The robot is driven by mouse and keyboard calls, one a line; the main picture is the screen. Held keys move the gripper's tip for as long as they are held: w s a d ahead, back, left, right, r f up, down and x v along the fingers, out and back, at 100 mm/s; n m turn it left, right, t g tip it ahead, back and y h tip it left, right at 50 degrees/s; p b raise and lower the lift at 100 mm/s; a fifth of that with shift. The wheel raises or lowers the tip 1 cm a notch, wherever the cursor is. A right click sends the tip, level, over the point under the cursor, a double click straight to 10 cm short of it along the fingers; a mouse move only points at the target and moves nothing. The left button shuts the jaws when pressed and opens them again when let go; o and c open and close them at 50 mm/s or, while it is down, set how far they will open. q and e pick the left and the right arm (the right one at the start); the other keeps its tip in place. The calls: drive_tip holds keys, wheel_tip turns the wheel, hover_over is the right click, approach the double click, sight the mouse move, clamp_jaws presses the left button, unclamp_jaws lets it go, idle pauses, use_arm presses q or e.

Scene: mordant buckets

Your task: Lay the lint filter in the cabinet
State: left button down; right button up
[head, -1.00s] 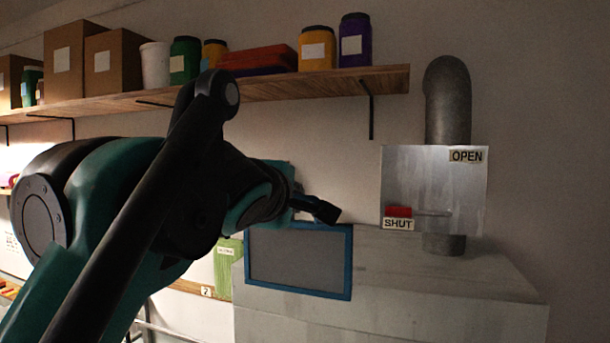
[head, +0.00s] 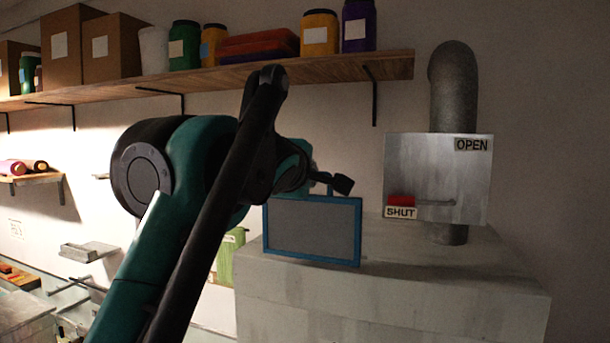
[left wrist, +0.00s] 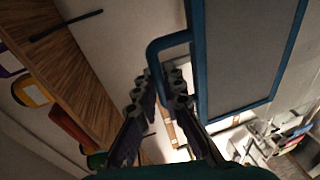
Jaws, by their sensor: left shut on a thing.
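The lint filter is a flat grey panel in a blue frame (head: 312,230) with a blue handle on one edge. It stands upright in the head view, and fills the upper right of the left wrist view (left wrist: 245,55). My left gripper (head: 338,184) is shut on the filter's handle; in the left wrist view its dark fingers (left wrist: 160,90) meet at the handle. A big pale grey box (head: 400,295), perhaps the cabinet, is behind and below the filter. No opening in it shows. My right gripper is not in view.
A grey pipe (head: 453,90) rises from the box, with a metal plate (head: 440,165) marked OPEN and SHUT and a red-handled lever (head: 401,201) at SHUT. A wooden shelf (head: 330,67) with jars and cartons runs above my arm. A green container (head: 226,258) is left of the box.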

use_arm(q)
drive_tip(key=shift+w+d+r, duration=0.1)
drive_tip(key=shift+w, duration=0.15)
drive_tip(key=d+r+x, duration=0.1)
drive_tip(key=x, duration=0.7)
drive_tip(key=shift+w+p, duration=0.3)
drive_tip(key=shift+p, duration=0.05)
drive_tip(key=shift+r, duration=0.1)
drive_tip(key=shift+d, duration=0.1)
idle(1.0)
